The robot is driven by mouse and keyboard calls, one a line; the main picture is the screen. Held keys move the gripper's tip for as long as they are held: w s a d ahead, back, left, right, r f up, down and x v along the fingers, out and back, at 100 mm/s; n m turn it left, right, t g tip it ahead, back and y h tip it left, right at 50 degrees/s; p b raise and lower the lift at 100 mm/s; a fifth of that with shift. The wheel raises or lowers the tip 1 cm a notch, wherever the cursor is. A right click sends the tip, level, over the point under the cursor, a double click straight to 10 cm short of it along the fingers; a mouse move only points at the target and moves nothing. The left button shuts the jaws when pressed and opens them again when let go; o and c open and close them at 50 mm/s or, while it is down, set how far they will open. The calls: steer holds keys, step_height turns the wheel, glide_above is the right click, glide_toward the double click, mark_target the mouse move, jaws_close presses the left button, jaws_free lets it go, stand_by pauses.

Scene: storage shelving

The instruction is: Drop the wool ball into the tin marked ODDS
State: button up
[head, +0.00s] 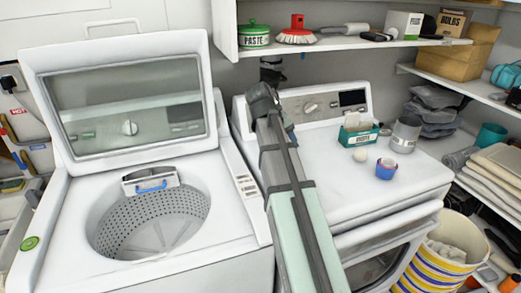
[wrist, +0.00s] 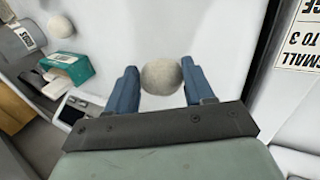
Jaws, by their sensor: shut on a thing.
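My gripper (wrist: 160,85) is shut on a pale grey, round, fuzzy-looking ball, the wool ball (wrist: 160,76), in the wrist view. It is over the white dryer top. The head view does not show the fingers or this ball clearly behind my arm. A grey tin (head: 405,134) with a pale label stands on the right of the dryer top. It also shows at upper left in the wrist view (wrist: 14,44), apart from my gripper; its label is too small to read surely. A second pale ball (head: 360,155) lies near it, also in the wrist view (wrist: 61,26).
A teal box (head: 360,138) stands beside the tin, with a small blue cup (head: 386,169) in front. The dryer's control panel (head: 325,103) rises behind. A shelf (head: 345,45) hangs above. The open washer (head: 220,180) is left; a striped basket (head: 430,262) stands at lower right.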

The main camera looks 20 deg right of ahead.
steer(key=s+d+r+m+g, duration=0.1)
steer(key=s+d+r+m, duration=0.1)
steer(key=d, duration=0.8)
steer(key=s+d+r+m+g, duration=0.1)
steer(key=s+d+r+m, duration=0.1)
steer(key=d, duration=0.9)
step_height(320, 180, up, 9)
glide_above(407, 129)
steer(key=w+d, duration=0.1)
steer(key=shift+w+r+n+t, duration=0.15)
steer(key=shift+w+n+t, duration=0.25)
steer(key=shift+n, duration=0.1)
step_height(407, 129, down, 6)
